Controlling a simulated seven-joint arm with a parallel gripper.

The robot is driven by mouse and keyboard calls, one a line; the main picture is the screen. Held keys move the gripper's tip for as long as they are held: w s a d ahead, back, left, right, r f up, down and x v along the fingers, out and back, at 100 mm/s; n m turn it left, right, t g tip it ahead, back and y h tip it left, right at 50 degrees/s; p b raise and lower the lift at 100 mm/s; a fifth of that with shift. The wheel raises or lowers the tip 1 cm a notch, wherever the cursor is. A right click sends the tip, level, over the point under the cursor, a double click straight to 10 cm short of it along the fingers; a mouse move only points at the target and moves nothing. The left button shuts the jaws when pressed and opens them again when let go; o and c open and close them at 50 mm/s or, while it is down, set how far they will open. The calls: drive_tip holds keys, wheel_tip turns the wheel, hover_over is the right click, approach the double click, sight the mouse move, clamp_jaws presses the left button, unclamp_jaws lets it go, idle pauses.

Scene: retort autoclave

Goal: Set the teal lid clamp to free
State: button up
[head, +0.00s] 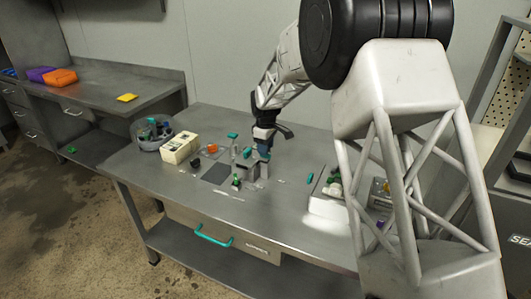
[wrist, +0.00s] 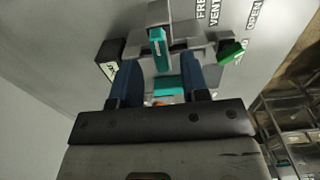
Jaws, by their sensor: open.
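My gripper (head: 263,146) is over the middle of the steel bench, at a small grey device. In the wrist view its two blue fingers (wrist: 161,82) are apart. A teal block (wrist: 168,86) shows in the gap between them; I cannot tell whether they touch it. Just beyond the fingertips, a teal lever (wrist: 158,46) with a small label stands on a grey bracket. I cannot tell whether the block and lever are both parts of the lid clamp. The words FREE, VENT and OPEN are printed on the surface to the right. In the head view my gripper partly hides the device.
A green lever (wrist: 231,52) sits right of the teal one, and a black labelled block (wrist: 108,65) sits left. On the bench (head: 150,195) are a bin (head: 149,138), a cream box (head: 180,147) and several small loose parts. A drawer with a teal handle (head: 213,237) is in front.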

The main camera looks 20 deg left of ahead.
sight(262, 156)
drive_tip(key=shift+f, duration=1.35)
drive_tip(key=shift+c, duration=0.3)
clamp_jaws()
